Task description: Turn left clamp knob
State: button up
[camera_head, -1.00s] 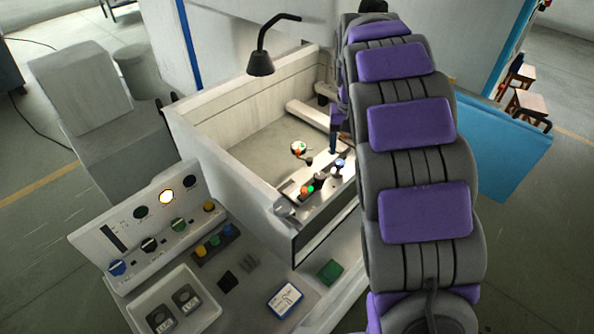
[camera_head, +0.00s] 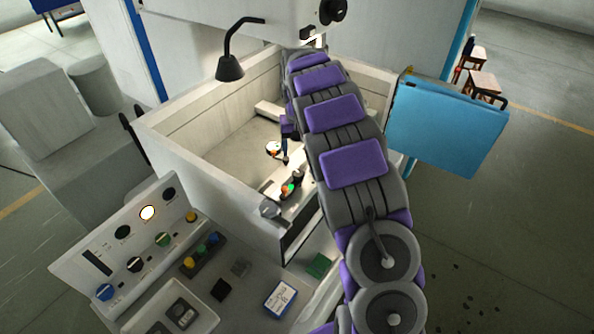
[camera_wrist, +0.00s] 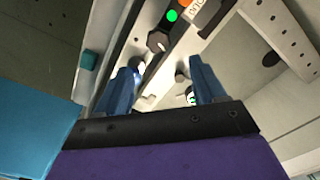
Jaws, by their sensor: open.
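In the wrist view, a dark faceted clamp knob (camera_wrist: 158,41) with a pale mark sits just ahead of my gripper. I cannot tell for certain whether it is the left one. My gripper (camera_wrist: 163,82) is open, its two blue fingers apart and nothing seen between them but the pale fixture behind. The knob lies beyond the fingertips, not between them. In the head view, my gripper (camera_head: 285,158) is low inside the pale tank, largely hidden by my arm. A round disc with an orange spot (camera_head: 273,148) is close beside it.
Green (camera_wrist: 172,15) and orange (camera_wrist: 184,2) buttons sit close past the knob. The pale tank walls (camera_head: 187,178) surround the work area. A control panel (camera_head: 130,238) stands at lower left, a black lamp (camera_head: 230,68) hangs over the tank, and a blue panel (camera_head: 445,125) is at right.

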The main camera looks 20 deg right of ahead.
aim_at(298, 173)
notch_tip(298, 173, down, 10)
jog(key=shift+d+f, duration=0.15)
jog(key=shift+c, duration=0.3)
jog(key=c, duration=1)
jog(key=shift+m, duration=0.5)
jog(key=o, duration=1.1)
jog(key=shift+c, duration=0.2)
notch_tip(298, 173, up, 17)
jog(key=shift+p, duration=0.35)
